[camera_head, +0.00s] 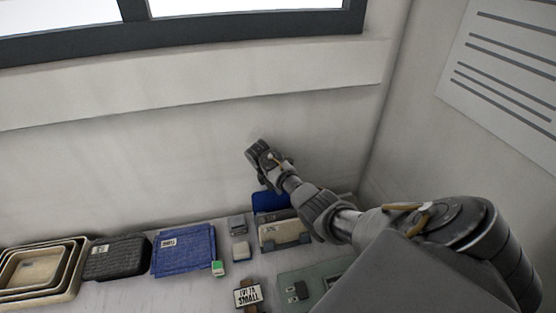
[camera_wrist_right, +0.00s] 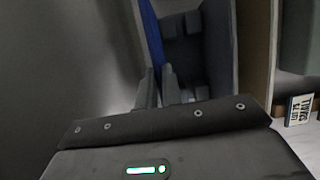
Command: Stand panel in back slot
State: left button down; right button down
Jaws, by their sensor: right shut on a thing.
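My right gripper (camera_head: 268,184) reaches in from the right, low over the back of the grey rack (camera_head: 289,244). It is shut on the blue panel (camera_head: 268,203), whose edge runs between the fingers (camera_wrist_right: 160,86) in the right wrist view (camera_wrist_right: 150,38). The blue panel stands upright behind a grey panel (camera_head: 276,216) and a cream panel (camera_head: 272,238) at the front. The panels' lower edges are hidden, so I cannot tell whether the blue panel is seated in the back slot. My left gripper is not in view.
A small sign (camera_head: 247,296) stands in front. The wall (camera_head: 180,160) is close behind.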

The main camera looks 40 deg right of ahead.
jog(key=shift+f+b, duration=0.35)
jog(key=shift+f, duration=0.5)
dwell(0.4)
jog(key=c, duration=1.5)
grip_release()
jog(key=b+v, duration=0.2)
jog(key=v, duration=0.6)
jog(key=shift+w+a, duration=0.1)
jog(key=shift+p+v, duration=0.7)
jog(key=shift+v, duration=0.2)
jog(key=shift+r, duration=0.5)
